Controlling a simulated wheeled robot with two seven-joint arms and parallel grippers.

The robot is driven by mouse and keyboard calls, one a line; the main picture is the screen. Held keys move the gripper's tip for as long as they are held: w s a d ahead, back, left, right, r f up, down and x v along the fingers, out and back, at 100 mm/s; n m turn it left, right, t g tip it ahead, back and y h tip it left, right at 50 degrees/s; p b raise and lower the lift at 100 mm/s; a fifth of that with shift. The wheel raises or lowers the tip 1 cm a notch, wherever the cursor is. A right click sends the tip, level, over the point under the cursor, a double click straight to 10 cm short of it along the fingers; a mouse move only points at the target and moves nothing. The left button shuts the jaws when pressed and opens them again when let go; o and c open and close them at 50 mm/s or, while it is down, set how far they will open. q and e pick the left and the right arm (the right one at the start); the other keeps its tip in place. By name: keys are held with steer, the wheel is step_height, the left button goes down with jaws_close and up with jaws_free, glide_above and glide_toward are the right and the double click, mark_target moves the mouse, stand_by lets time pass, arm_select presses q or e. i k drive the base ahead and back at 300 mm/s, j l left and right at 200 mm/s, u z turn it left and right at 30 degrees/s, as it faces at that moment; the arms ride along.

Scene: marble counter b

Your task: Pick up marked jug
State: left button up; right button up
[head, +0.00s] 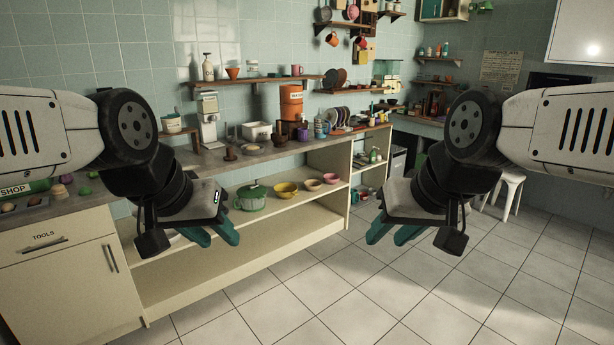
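No jug with a clear mark can be made out in the head view. A small blue vessel (320,129), possibly a jug, stands on the counter right of the orange container; its details are too small to tell. My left gripper (222,238) hangs in front of the lower shelves, left of and below that vessel. Its teal fingers are apart with nothing between them. My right gripper (388,238) hangs over the floor, to the right of the shelves. Its teal fingers are also apart and empty. Both grippers are well away from the counter objects.
The counter (215,157) holds an orange container (291,100), a white box (256,131) and a plate rack. A green pot (250,199) and yellow bowl (286,190) stand on the shelf below. A white stool (511,180) stands right. The tiled floor (330,290) is clear.

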mark_target(320, 122)
steer(key=i, duration=2.55)
steer(key=i+u, duration=0.15)
steer(key=i, duration=0.4)
steer(key=i+l+u, duration=0.2)
steer(key=i, duration=0.3)
steer(key=i+l+u, duration=0.15)
steer(key=i, duration=0.4)
